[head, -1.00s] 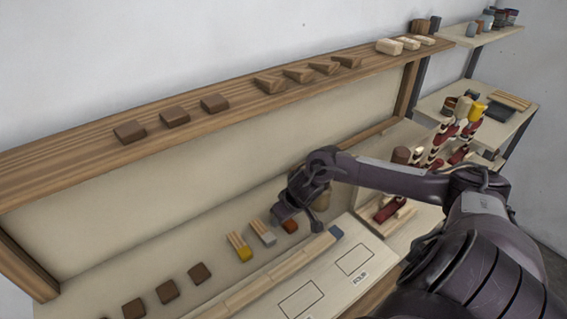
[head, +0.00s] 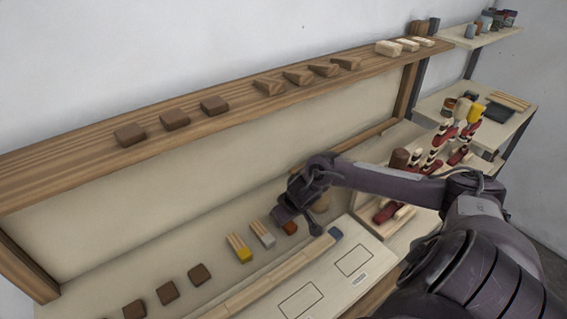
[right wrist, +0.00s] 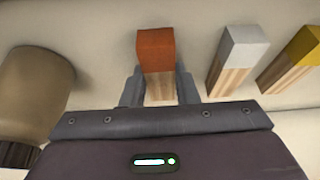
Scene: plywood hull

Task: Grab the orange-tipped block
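The orange-tipped block (right wrist: 156,50) has a rust-orange end and a pale wooden body. It lies between the two fingers of my right gripper (right wrist: 159,88) in the right wrist view. The fingers sit close against its wooden sides, with no clear gap visible. The block appears to rest on the bench. In the head view, its orange tip (head: 289,228) shows just below my right gripper (head: 285,214), which hides the rest of it. My left gripper is not in view.
A grey-tipped block (right wrist: 236,62) and a yellow-tipped block (right wrist: 292,62) lie just beside it. A tan rounded object (right wrist: 35,90) stands on the other side. A long wooden strip (head: 275,277) runs along the front. A raised shelf (head: 240,97) holds several blocks.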

